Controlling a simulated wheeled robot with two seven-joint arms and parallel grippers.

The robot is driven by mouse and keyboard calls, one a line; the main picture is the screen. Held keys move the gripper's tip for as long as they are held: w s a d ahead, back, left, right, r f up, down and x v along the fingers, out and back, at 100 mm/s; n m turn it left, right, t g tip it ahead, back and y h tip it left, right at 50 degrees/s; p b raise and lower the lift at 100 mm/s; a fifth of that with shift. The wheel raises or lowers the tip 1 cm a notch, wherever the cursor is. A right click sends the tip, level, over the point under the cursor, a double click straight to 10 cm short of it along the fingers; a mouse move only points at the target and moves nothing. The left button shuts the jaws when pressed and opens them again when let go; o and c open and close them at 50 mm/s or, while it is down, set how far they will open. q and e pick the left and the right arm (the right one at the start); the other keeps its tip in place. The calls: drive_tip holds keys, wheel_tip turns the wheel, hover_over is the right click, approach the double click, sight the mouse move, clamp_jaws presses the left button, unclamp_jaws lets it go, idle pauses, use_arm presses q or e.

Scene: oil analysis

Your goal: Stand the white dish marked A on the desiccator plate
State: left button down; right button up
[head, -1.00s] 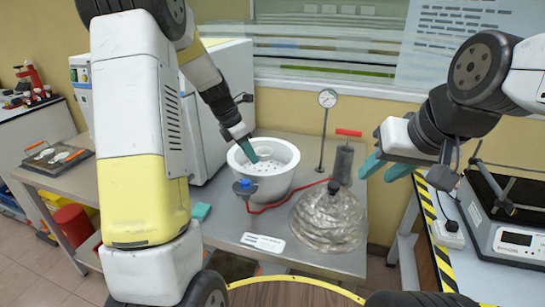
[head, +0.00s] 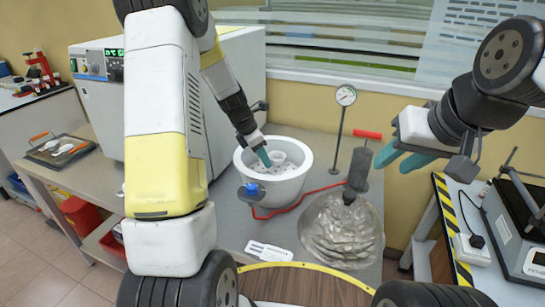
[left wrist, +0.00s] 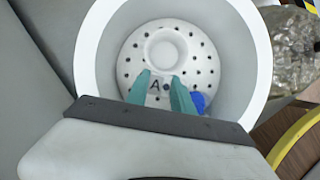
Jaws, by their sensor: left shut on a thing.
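The desiccator is a round white bowl (head: 272,190) on the bench, open at the top. The pale desiccator plate (left wrist: 131,62) with several dark holes lies inside it. The small round white dish (left wrist: 166,48) is over the plate, toward its far side in the left wrist view; it also shows in the head view (head: 291,151). Its tab, marked A, lies between the green fingertips of my left gripper (left wrist: 162,92), which is shut on it. I cannot tell whether the dish touches the plate. My right gripper (head: 400,160) is open and empty, right of the bowl.
The clear domed lid (head: 340,232) lies on the bench at the front right. A gauge on a stand (head: 345,96), a grey cylinder (head: 359,165) and a red hose (head: 300,200) are close to the bowl. A white oven (head: 97,62) stands behind at the left.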

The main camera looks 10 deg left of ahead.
use_arm(q)
drive_tip(key=shift+f, duration=1.65)
drive_tip(key=c, duration=1.4)
unclamp_jaws()
drive_tip(key=shift+f, duration=0.1)
